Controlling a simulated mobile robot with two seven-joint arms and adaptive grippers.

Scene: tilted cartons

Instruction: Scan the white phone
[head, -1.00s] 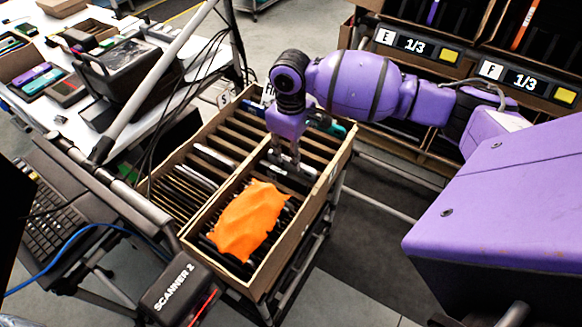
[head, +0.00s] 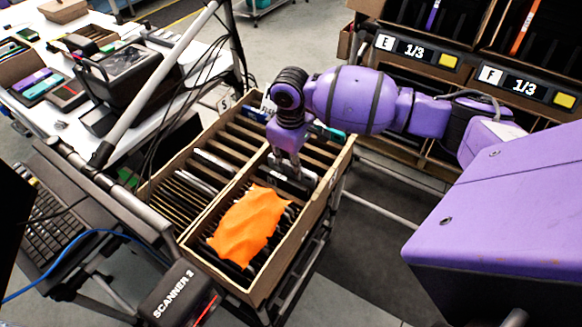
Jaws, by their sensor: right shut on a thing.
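My right gripper (head: 286,172) reaches down into the carton (head: 262,277) from above. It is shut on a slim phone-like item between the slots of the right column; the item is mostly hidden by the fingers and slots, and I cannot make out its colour. Thin pale-edged devices (head: 213,160) stand in the left column. My left gripper is not in view.
An orange crumpled cloth-like piece (head: 248,225) lies over the near right slots. A keyboard (head: 42,212) and a frame post stand to the left. A cluttered white table (head: 75,130) is at the back left. Shelves labelled E and F (head: 415,48) are at the back right.

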